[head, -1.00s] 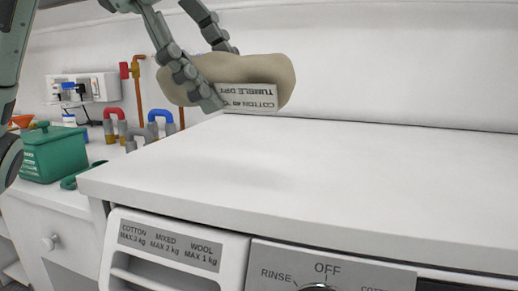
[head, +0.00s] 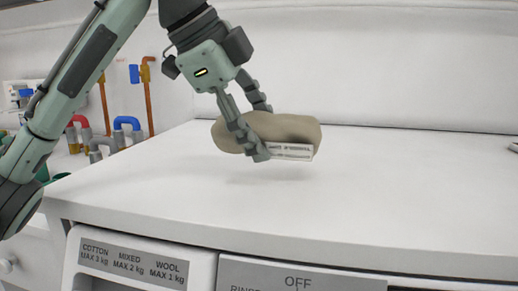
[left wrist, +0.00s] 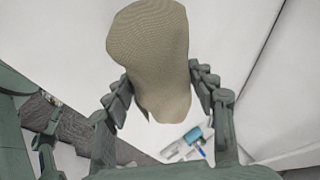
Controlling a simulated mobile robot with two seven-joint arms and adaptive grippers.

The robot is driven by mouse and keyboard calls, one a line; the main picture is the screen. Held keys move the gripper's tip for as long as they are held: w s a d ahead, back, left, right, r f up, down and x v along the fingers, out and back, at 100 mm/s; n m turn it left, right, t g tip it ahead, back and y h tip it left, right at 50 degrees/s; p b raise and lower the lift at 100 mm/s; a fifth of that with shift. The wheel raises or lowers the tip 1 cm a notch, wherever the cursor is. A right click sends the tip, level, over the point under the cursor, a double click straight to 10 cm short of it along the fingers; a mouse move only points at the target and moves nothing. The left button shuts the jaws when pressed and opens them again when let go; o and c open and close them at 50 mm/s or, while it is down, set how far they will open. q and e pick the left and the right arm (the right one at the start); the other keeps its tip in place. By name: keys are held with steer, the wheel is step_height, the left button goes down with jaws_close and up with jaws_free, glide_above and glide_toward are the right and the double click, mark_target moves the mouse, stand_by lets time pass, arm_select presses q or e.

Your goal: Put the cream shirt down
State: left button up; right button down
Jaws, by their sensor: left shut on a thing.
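The cream shirt (head: 290,128) is a rolled beige bundle with a printed white care label on its front. My left gripper (head: 258,130) is shut on it, with fingers on both sides of the bundle. The shirt is just above the white top of the washing machine (head: 400,190), with a faint shadow below it; whether it touches is hard to tell. In the left wrist view the shirt (left wrist: 152,60) sits between the fingers of the left gripper (left wrist: 160,90). My right gripper is not in view.
The white top around the shirt is clear. A white wall (head: 400,60) stands behind it. Copper pipes with a blue fitting (head: 127,123) are at the left. The machine's front panel (head: 130,262) is below the top's front edge.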

arm_select(q)
steer(key=shift+f, duration=1.8)
steer(key=o, duration=1.4)
steer(key=shift+r, duration=0.2)
steer(key=v, duration=1.2)
